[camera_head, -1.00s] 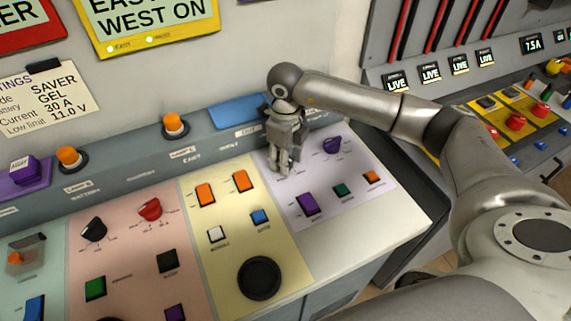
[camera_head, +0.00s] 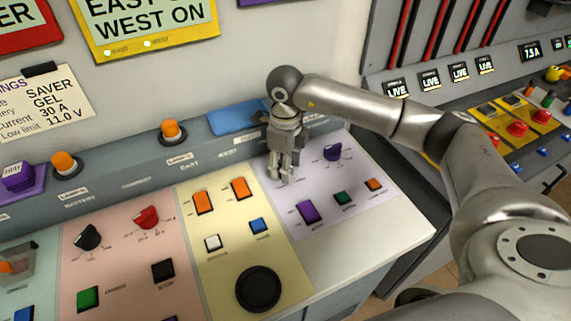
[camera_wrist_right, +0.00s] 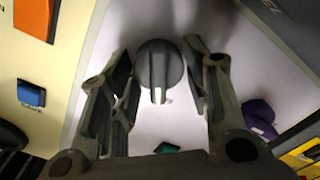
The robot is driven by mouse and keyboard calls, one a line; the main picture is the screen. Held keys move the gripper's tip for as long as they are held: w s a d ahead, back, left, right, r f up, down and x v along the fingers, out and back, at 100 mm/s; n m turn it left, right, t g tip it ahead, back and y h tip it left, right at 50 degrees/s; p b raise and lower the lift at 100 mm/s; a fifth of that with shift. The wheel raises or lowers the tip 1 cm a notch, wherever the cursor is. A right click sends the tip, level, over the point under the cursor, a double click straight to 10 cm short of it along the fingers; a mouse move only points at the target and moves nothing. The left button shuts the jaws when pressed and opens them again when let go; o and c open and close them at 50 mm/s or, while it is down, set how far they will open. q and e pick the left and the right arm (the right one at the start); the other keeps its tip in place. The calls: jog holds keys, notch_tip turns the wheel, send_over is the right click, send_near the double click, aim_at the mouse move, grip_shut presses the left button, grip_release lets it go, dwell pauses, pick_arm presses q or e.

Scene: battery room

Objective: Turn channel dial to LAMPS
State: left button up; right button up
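A grey round dial with a white pointer (camera_wrist_right: 158,68) sits on the pale lilac panel (camera_wrist_right: 160,125) in the right wrist view. The pointer is toward the bottom of that picture. My right gripper (camera_wrist_right: 157,72) is open, with one finger on each side of this dial and small gaps visible. In the head view my right gripper (camera_head: 284,178) points down at the upper left of the lilac panel and hides the dial. The labels around the dial are too small or hidden to read. My left gripper is not in view.
On the lilac panel are a purple dial (camera_head: 333,152), a purple switch (camera_head: 308,212), a green button (camera_head: 343,198) and an orange button (camera_head: 374,185). The yellow panel to the left has orange switches (camera_head: 239,187) and a large black knob (camera_head: 258,289). A sloped grey ledge rises behind.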

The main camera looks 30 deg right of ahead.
jog(key=shift+o, duration=1.3)
notch_tip(320, 180, up, 12)
